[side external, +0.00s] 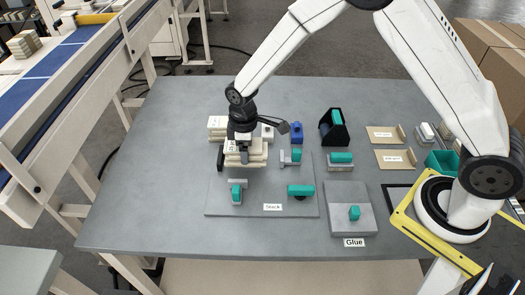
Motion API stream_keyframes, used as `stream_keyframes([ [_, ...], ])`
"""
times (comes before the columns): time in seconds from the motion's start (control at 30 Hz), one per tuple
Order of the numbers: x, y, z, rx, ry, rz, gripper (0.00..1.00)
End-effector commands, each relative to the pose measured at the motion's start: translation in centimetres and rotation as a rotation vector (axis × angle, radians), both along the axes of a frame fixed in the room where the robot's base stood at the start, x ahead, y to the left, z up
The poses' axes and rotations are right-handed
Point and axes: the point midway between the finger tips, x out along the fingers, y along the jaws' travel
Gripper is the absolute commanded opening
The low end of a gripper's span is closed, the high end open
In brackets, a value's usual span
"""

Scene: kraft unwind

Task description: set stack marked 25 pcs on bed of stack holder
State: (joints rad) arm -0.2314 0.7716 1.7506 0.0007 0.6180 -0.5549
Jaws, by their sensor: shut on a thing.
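My gripper (244,148) points down and is shut on a cream-coloured stack (243,160) of flat layered pieces. Any count mark on this stack is too small to read. The held stack is over the left part of a grey plate labelled "Stack" (262,200), which carries grey brackets with teal parts. I take this plate to be the stack holder's base. Its bed is mostly hidden behind the held stack and my gripper, and I cannot tell whether the stack touches it. Another cream stack (216,122) is behind and to the left of my gripper.
A teal-topped clamp (300,190) and a bracket with a teal knob (236,195) stand close to the held stack. A blue bottle-like item (296,132), a black holder (333,130) and a "Glue" plate (348,218) lie to the right. The table's left side is clear.

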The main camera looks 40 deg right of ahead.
Motion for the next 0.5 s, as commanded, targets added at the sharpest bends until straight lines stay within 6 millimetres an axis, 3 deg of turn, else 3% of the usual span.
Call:
stream_keyframes([
  [0.5, 0.0, 0.0, -0.7, 0.0, 0.0, 0.0, 0.08],
])
